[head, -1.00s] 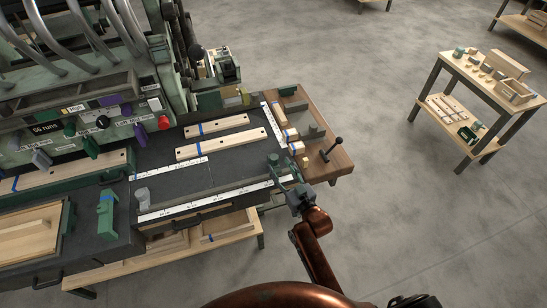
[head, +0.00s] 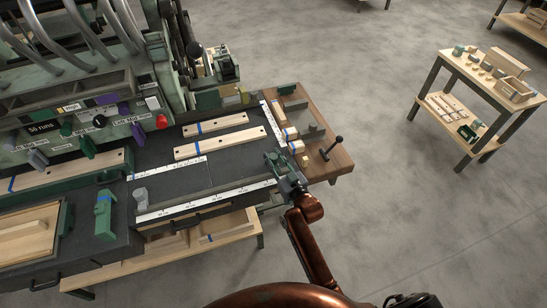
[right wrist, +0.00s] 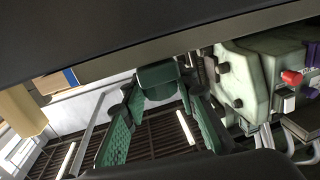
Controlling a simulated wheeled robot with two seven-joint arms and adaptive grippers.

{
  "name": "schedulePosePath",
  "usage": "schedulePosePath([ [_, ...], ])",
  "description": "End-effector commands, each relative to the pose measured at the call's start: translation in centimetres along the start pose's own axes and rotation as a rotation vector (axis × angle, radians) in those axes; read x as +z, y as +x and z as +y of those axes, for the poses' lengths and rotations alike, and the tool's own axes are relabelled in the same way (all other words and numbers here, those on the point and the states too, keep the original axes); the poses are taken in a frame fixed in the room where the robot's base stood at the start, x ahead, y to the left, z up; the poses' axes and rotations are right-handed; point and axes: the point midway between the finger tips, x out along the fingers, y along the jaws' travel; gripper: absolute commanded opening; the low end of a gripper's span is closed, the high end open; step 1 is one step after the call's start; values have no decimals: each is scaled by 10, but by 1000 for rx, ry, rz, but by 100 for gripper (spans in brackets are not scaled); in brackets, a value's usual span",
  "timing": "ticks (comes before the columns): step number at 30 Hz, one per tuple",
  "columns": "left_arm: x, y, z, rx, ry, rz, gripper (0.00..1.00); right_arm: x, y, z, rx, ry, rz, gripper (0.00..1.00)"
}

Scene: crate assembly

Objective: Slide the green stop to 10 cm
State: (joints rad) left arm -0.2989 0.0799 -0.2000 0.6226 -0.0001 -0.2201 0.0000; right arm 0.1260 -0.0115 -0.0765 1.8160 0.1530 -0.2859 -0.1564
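A small dark green stop (right wrist: 158,76) shows in the right wrist view, between the far ends of my right gripper's green-padded fingers (right wrist: 160,100). The fingers stand wide apart, and I cannot tell whether their tips touch the stop. In the head view my right gripper (head: 279,165) is at the right end of the grey rail and its white front ruler (head: 205,201), covering most of the stop. The ruler's numbers are too small to read. My left gripper is not in view.
Two drilled wooden slats (head: 220,142) lie behind the rail. A black-knobbed lever (head: 331,149) stands on the wooden side board (head: 338,160).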

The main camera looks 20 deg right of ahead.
Motion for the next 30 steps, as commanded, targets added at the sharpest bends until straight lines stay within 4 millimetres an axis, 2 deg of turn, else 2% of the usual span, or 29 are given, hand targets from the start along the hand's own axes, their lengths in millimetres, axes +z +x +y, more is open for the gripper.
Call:
schedulePosePath([
  [11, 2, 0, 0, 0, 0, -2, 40, 0, 0, 0, 0, 0, 0, 0],
  [21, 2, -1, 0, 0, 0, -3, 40, 0, 0, -2, 0, 1, 0, 0],
  [27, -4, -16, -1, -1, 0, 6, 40, -3, 4, -28, -4, 4, -1, 0],
  [30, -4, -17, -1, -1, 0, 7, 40, -1, 6, -34, -4, 3, 0, 0],
])
